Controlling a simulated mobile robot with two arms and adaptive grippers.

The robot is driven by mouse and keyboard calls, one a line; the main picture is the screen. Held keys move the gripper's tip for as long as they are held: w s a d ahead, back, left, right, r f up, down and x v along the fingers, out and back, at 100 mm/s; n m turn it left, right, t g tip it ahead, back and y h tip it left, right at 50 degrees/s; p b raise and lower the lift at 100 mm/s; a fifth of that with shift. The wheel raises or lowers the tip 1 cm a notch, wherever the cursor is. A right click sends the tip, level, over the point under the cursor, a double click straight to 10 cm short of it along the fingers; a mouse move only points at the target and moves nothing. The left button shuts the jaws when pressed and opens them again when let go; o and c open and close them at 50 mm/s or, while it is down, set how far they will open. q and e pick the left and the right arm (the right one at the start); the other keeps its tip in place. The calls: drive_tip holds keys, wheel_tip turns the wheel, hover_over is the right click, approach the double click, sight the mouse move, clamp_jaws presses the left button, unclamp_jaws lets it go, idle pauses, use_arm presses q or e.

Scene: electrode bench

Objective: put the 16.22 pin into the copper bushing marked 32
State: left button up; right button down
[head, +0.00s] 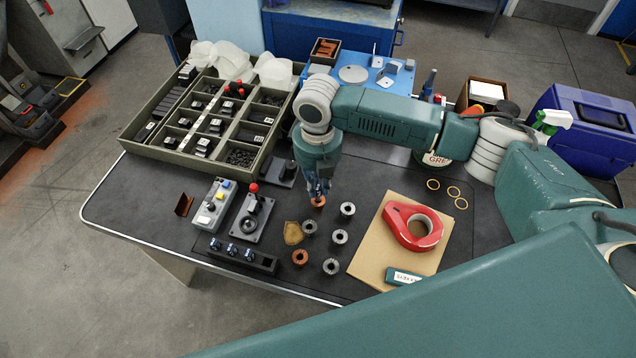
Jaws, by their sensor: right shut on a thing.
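My right gripper (319,194) points straight down at a copper bushing (318,202) in the middle of the bench. It is shut on a thin piece, apparently a pin, mostly hidden by the fingers. I cannot tell whether the piece is above the bushing or inside it. A second copper bushing (300,257) stands nearer the front edge. I cannot read the number on either bushing, nor the size of the pin. A black rack (265,264) at the front left holds several dark, shiny-topped pieces. My left gripper is not in view.
Several grey bushings (339,237) stand close around the copper ones. A tan pad (293,233) lies beside them. A joystick box (250,222) and a button box (214,204) stand left; a parts tray (131,141) is behind.

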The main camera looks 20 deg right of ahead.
drive_tip(key=shift+f+b, duration=0.45)
drive_tip(key=shift+f, duration=1.2)
drive_tip(key=c, duration=1.6)
unclamp_jaws()
drive_tip(key=shift+r, duration=0.1)
wheel_tip(320, 180, up, 12)
drive_tip(key=shift+f, duration=0.1)
